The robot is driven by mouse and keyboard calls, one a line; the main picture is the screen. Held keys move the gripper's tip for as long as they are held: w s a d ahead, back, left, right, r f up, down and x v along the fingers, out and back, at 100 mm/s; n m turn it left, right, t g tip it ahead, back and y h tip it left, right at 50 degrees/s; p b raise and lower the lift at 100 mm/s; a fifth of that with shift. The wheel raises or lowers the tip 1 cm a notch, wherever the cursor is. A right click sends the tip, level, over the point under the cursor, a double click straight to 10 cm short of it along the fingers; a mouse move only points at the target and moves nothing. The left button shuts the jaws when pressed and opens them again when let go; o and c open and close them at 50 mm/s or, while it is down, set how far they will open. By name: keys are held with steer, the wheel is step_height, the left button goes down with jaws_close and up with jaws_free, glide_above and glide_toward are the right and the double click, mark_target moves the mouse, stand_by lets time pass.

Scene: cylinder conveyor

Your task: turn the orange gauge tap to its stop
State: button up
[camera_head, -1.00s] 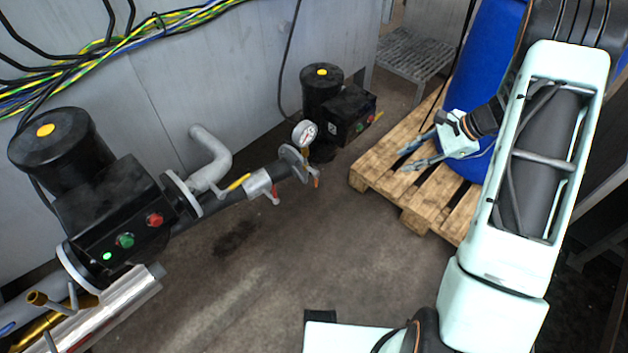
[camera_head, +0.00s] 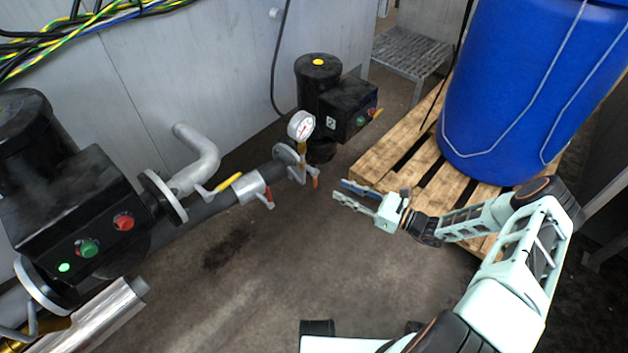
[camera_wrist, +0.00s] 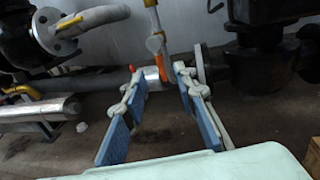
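The orange gauge tap (camera_head: 315,182) is a small handle hanging below the white-faced gauge (camera_head: 301,125) on the grey pipe. In the wrist view the orange tap (camera_wrist: 155,43) appears between and beyond my two fingers, below a yellow stem. My gripper (camera_head: 340,190) is open and empty, to the right of the tap in the head view and apart from it. Its spread blue-padded fingers (camera_wrist: 156,75) point towards the pipe in the wrist view. The gauge dial is out of the wrist view.
A red handle (camera_head: 268,197) and a yellow lever (camera_head: 228,182) sit along the pipe to the left. A black pump (camera_head: 335,100) stands behind the gauge. A wooden pallet (camera_head: 372,170) with a blue barrel (camera_head: 520,90) stands right.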

mark_target(315, 187)
steer(key=b+x, duration=0.1)
steer(key=x, duration=0.9)
steer(key=shift+a, duration=0.25)
jaws_close()
